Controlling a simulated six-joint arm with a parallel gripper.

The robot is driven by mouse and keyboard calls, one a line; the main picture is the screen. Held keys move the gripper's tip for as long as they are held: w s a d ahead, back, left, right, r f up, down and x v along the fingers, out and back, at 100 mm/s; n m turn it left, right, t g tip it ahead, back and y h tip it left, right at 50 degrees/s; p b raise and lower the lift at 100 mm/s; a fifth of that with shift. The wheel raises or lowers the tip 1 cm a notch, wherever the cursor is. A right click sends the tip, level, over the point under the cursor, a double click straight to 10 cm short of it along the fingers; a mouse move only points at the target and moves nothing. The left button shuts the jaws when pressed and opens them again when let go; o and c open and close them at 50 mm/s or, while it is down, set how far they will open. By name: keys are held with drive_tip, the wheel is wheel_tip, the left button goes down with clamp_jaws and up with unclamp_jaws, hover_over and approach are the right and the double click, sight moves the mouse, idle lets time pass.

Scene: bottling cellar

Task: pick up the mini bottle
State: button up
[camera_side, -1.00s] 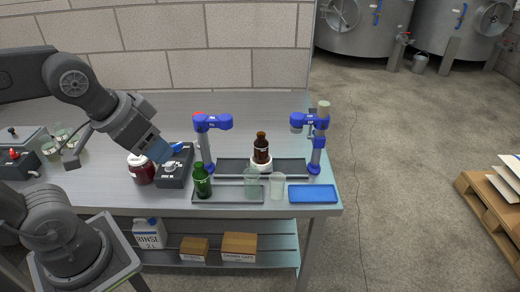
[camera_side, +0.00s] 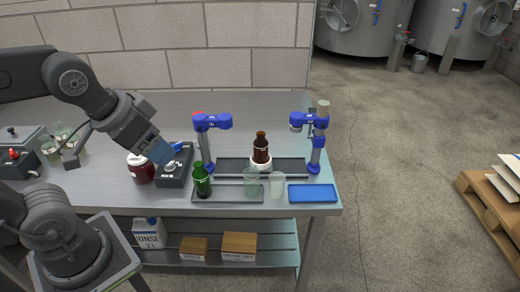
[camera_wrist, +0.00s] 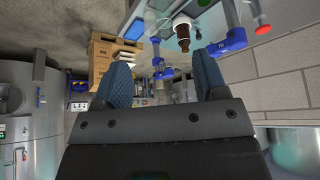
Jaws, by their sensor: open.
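A brown bottle (camera_side: 261,150) stands upright in a white round holder (camera_side: 261,165) on the dark track between two blue-headed stations. It shows upside down near the top of the wrist view (camera_wrist: 183,40). A green bottle (camera_side: 202,182) stands upright at the left of the front grey tray (camera_side: 228,197). I cannot tell for certain which is the mini bottle. My gripper (camera_side: 163,152), with blue fingers, hangs left of both bottles, near the dark control box. In the wrist view my gripper (camera_wrist: 163,80) has its fingers apart, with nothing between them close by.
A dark red jar (camera_side: 141,170) and the control box (camera_side: 174,171) stand below my gripper. Blue-headed stations rise left (camera_side: 207,140) and right (camera_side: 316,142) of the brown bottle. Clear cups (camera_side: 277,186) and a blue tray (camera_side: 312,194) are at the front. The back of the table is clear.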

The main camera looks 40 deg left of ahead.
drive_tip(key=shift+o, duration=1)
drive_tip(key=n+g+y, duration=0.2)
drive_tip(key=n+y, duration=0.1)
drive_tip(key=n, duration=0.5)
hover_over(261, 139)
drive_tip(key=s+d, duration=0.2)
wheel_tip(261, 139, down, 6)
drive_tip(key=x, duration=0.7)
drive_tip(key=shift+d+f, duration=0.1)
drive_tip(key=shift+f, duration=0.4)
drive_tip(key=shift+s+x, duration=0.1)
drive_tip(key=shift+x, duration=1.35)
drive_tip(key=shift+s+x, duration=0.15)
drive_tip(key=shift+x, duration=1.3)
